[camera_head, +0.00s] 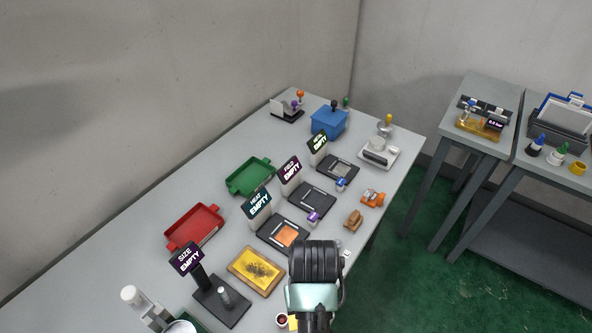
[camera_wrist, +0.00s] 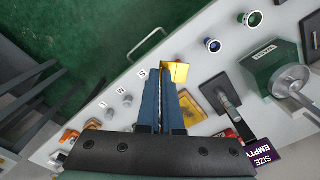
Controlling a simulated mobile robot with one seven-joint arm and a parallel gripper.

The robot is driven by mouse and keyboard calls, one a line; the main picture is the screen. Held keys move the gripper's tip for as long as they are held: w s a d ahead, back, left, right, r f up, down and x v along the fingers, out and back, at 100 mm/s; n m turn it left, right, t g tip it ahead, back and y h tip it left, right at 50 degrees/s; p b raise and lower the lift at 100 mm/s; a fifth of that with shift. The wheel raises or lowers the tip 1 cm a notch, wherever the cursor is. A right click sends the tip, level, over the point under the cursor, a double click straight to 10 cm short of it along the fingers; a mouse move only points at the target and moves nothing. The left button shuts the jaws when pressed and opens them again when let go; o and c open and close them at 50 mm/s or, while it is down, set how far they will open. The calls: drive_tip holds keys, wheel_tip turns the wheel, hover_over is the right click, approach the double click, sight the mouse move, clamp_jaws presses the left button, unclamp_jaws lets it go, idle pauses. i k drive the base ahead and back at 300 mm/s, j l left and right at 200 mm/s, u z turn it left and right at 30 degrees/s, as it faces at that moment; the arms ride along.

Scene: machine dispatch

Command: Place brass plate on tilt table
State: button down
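A small yellow block-like piece, likely the brass plate (camera_wrist: 178,71), shows at the fingertips in the wrist view, near the table's edge. A yellow piece also shows in the head view (camera_head: 293,322), partly behind my arm. My gripper (camera_wrist: 161,72) points down at it with its two blue fingers close together. The right finger covers part of the piece. I cannot tell whether the fingers grasp it or are just above it. In the head view my wrist hides the fingers. No station is labelled as the tilt table, and I cannot identify it surely.
Stations reading EMPTY line the table: size (camera_head: 222,304), heat (camera_head: 283,234), field (camera_head: 311,198) and metal (camera_head: 339,167). A yellow tray (camera_head: 242,277), red tray (camera_head: 194,227) and green tray (camera_head: 250,176) stand nearby. A side table (camera_head: 478,94) holds a small device with a display.

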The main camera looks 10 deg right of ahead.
sight(286, 106)
drive_tip(key=i+z, duration=0.2)
drive_tip(key=i, duration=0.35)
drive_tip(key=i+z, duration=0.2)
drive_tip(key=i, duration=0.35)
drive_tip(key=i+j+z, duration=0.25)
drive_tip(key=i, duration=0.3)
drive_tip(key=i+l+u, duration=0.1)
drive_tip(key=i, duration=0.3)
drive_tip(key=i+l, duration=0.2)
drive_tip(key=i, duration=0.2)
drive_tip(key=i+l+u, duration=0.15)
drive_tip(key=i, duration=0.25)
drive_tip(key=i+u, duration=0.1)
drive_tip(key=u, duration=0.35)
drive_tip(key=i+u, duration=0.1)
drive_tip(key=u, duration=0.75)
drive_tip(key=i+l+u, duration=0.1)
drive_tip(key=u, duration=0.3)
